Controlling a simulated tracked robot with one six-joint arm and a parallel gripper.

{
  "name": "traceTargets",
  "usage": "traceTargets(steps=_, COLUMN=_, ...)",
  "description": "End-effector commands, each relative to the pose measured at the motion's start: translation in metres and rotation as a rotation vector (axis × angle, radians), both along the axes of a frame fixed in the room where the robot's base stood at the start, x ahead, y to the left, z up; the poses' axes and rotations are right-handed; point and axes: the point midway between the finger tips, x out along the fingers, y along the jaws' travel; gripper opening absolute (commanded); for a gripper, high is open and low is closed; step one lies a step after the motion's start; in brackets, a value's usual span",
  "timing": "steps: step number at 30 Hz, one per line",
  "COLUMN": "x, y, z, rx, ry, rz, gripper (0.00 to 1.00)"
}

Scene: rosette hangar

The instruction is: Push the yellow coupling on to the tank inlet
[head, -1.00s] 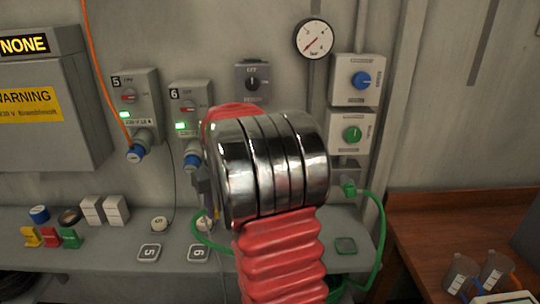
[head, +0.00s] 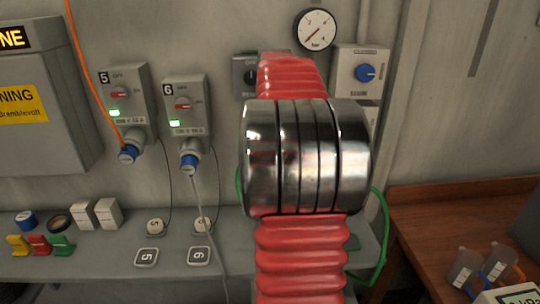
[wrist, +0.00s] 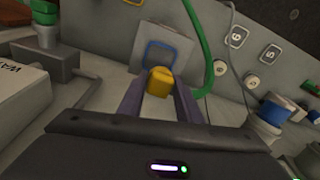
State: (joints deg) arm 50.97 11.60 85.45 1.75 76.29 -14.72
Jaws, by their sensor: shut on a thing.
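The yellow coupling (wrist: 160,82) is between the two fingers of my gripper (wrist: 160,90) in the wrist view. My gripper is shut on it. A blue-outlined square (wrist: 178,47) on a grey surface shows just beyond the coupling. I cannot make out the tank inlet for certain in either view. A pale box with lettering beginning "WA" (wrist: 22,110) stands at the left of the wrist view. In the head view my arm covers the middle, and the gripper and the coupling are hidden behind it.
A green hose (wrist: 208,40) runs close to the right of the fingers. A grey pipe fitting (wrist: 62,62) and a green fitting (wrist: 44,12) are at the left. Sockets 5 (head: 125,100) and 6 (head: 186,108) carry blue plugs. A pressure gauge (head: 315,30) hangs above.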

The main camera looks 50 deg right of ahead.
Motion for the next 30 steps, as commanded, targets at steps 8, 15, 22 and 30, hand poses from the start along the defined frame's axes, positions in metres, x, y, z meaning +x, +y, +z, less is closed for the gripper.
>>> traceTargets(steps=8, x=-0.003, y=-0.003, z=-0.004, rx=0.0, ry=0.0, rz=-0.008, gripper=0.12)
traceTargets(steps=15, x=-0.004, y=-0.003, z=-0.018, rx=0.001, ry=0.001, rz=-0.009, gripper=0.12)
traceTargets(steps=22, x=-0.004, y=-0.003, z=-0.034, rx=0.0, ry=0.0, rz=-0.009, gripper=0.12)
traceTargets(steps=30, x=-0.004, y=-0.003, z=-0.052, rx=0.0, ry=0.0, rz=-0.01, gripper=0.12)
